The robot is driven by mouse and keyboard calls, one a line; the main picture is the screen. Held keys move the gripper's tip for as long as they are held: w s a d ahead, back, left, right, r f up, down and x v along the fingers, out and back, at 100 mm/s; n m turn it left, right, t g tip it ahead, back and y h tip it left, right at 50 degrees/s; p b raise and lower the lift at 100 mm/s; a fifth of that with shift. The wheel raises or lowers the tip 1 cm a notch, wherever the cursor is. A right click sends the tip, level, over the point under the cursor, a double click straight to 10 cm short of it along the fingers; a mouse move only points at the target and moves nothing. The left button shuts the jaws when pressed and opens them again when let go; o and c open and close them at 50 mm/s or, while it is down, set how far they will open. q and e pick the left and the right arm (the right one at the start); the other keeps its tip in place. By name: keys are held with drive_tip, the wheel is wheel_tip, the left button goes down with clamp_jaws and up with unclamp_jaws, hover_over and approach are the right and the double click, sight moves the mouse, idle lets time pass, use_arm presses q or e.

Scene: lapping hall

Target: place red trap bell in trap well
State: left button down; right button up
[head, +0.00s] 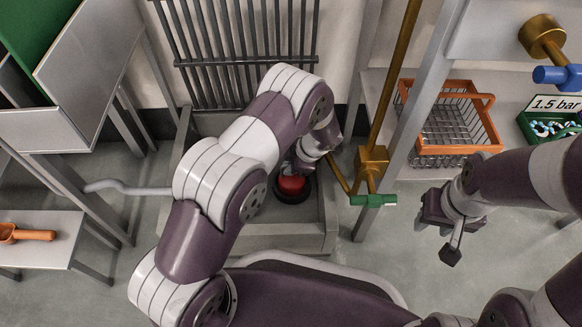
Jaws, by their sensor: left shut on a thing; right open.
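The red trap bell (292,185) shows as a small red dome low in the grey basin at the centre. A dark round ring, apparently the trap well (292,200), shows around and below it. I cannot tell whether the bell is seated in the ring or held just above it. My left gripper (303,168) reaches down from above and is shut on the bell; its fingertips are largely hidden by my wrist. My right gripper (449,238) hangs over the floor at the right, away from the bell, open and empty.
A grey basin (250,238) surrounds the ring, with a dark rack (245,45) behind. A brass pipe with a green-handled valve (373,200) stands close on the right. An orange wire basket (455,125) and green tray (537,128) sit on the right shelf. An orange scoop (28,234) lies left.

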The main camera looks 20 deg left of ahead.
use_arm(q)
drive_tip(key=shift+f, duration=0.1)
drive_tip(key=c, duration=1.1)
unclamp_jaws()
